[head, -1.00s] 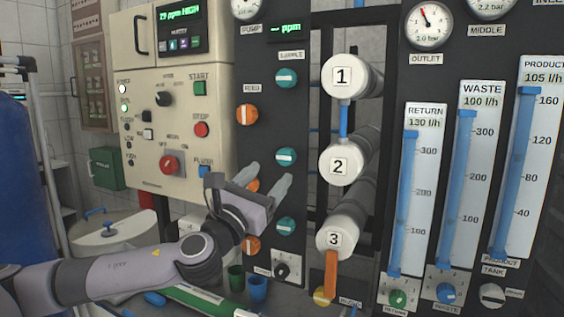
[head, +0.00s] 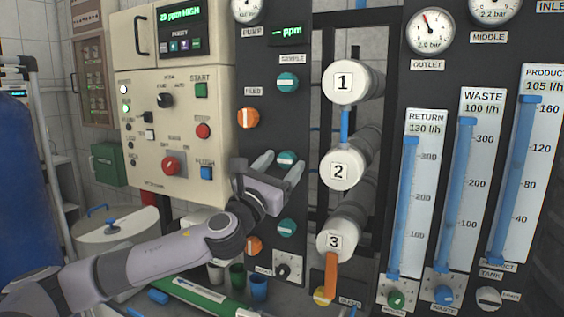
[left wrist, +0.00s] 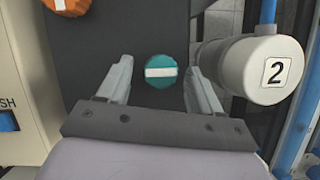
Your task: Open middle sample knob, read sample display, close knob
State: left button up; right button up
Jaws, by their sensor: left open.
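The middle sample knob (head: 288,159) is teal with a white bar, in the column of teal knobs under the SAMPLE label on the dark panel. In the left wrist view the knob (left wrist: 159,72) shows whole, its bar level, between and beyond the two fingertips. My left gripper (head: 279,166) is open and empty, just in front of this knob; its fingers (left wrist: 158,84) are apart and I see no contact. The sample display (head: 288,32) above the knobs shows green "ppm" with dashes before it. My right gripper is not in view.
Teal knobs sit above (head: 288,82) and below (head: 287,228). An orange feed knob (head: 248,118) is to the left. White cylinder 2 (head: 341,169) stands out from the rack close to the right of the gripper. Cups (head: 258,287) stand below.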

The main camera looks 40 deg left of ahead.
pick_arm(q)
jog(key=shift+w, duration=0.25)
jog(key=c, duration=1.1)
jog(key=shift+o, duration=0.2)
